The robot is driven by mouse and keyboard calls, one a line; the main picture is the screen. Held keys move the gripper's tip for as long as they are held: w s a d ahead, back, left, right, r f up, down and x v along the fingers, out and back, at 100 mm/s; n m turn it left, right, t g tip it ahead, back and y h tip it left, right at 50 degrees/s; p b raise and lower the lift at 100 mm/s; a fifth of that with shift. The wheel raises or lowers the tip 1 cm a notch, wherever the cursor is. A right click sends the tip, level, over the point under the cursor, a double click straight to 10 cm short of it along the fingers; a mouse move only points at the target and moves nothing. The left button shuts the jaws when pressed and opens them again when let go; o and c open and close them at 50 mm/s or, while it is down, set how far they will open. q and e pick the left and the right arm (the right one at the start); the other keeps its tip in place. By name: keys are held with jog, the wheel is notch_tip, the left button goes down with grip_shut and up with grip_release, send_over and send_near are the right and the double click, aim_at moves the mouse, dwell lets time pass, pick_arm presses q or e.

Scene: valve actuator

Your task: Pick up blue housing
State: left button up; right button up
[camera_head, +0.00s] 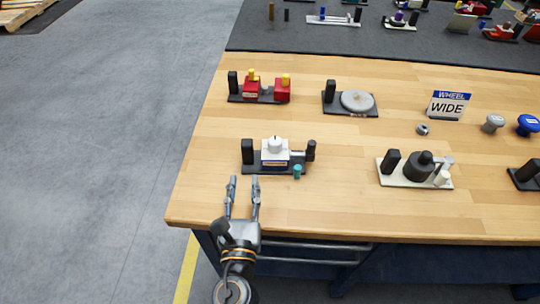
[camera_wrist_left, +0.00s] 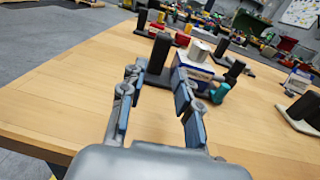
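A boxy housing with a white top and blue lower side (camera_head: 274,157) stands on a black base plate near the front left of the wooden table. A white cylindrical knob (camera_head: 275,144) is on top of it. In the left wrist view the same housing (camera_wrist_left: 192,69) shows just beyond the fingers, partly hidden by the right-hand finger. My left gripper (camera_head: 243,184) is open and empty. It is over the table's front edge, in front of and left of the housing, apart from it. My right gripper is not in view.
The housing's base carries a black upright block (camera_head: 247,151), a dark handle (camera_head: 311,150) and a teal piece (camera_head: 297,171). A cream plate with a black part (camera_head: 421,164) stands right. Red parts (camera_head: 282,92) and a grey disc (camera_head: 357,101) are behind. Bare wood lies front left.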

aim_at(247, 151)
pick_arm(q)
jog(key=w, duration=0.6)
jog(key=shift+a, duration=0.2)
jog(key=w, duration=0.4)
jog(key=shift+w+a+r, duration=0.1)
jog(key=shift+w+r, duration=0.05)
jog(key=shift+r, duration=0.2)
jog(key=shift+w, duration=0.55)
jog(key=shift+s, duration=0.1)
grip_shut()
jog(key=shift+r, duration=0.1)
